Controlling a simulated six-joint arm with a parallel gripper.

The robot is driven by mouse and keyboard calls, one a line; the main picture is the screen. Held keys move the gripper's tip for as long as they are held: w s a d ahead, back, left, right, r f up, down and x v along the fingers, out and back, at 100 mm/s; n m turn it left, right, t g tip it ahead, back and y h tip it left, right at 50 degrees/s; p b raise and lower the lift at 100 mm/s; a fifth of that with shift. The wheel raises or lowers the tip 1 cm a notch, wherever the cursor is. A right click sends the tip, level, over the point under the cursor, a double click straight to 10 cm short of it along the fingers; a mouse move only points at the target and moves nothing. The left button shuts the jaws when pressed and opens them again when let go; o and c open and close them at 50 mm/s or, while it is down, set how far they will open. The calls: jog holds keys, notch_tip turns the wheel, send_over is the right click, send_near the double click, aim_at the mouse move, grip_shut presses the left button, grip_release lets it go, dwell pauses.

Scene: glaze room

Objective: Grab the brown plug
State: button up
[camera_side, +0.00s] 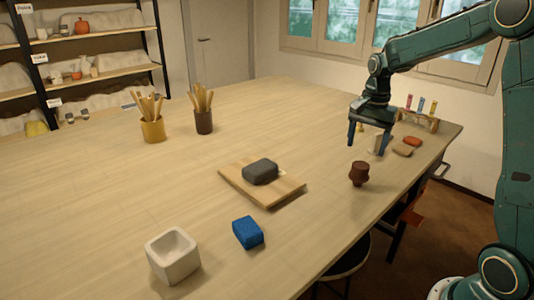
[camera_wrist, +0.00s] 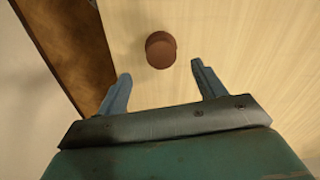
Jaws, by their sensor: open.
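The brown plug (camera_side: 359,174) stands upright on the table near its right edge in the side view. In the wrist view the two fingers of my gripper (camera_wrist: 160,70) are spread apart, and neither touches the plug.
A wooden board (camera_side: 287,191) with a dark grey block (camera_side: 260,171) lies left of the plug. A blue block (camera_side: 248,233) and a white square bowl (camera_side: 172,256) sit nearer the front. Small pieces and a rack (camera_side: 419,121) stand behind my gripper. Table around the plug is clear.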

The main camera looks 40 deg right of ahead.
aim_at(361, 165)
jog(key=shift+f, duration=2.6)
jog(key=shift+w+f, duration=0.15)
jog(key=shift+f, duration=2.4)
jog(key=c, duration=0.9)
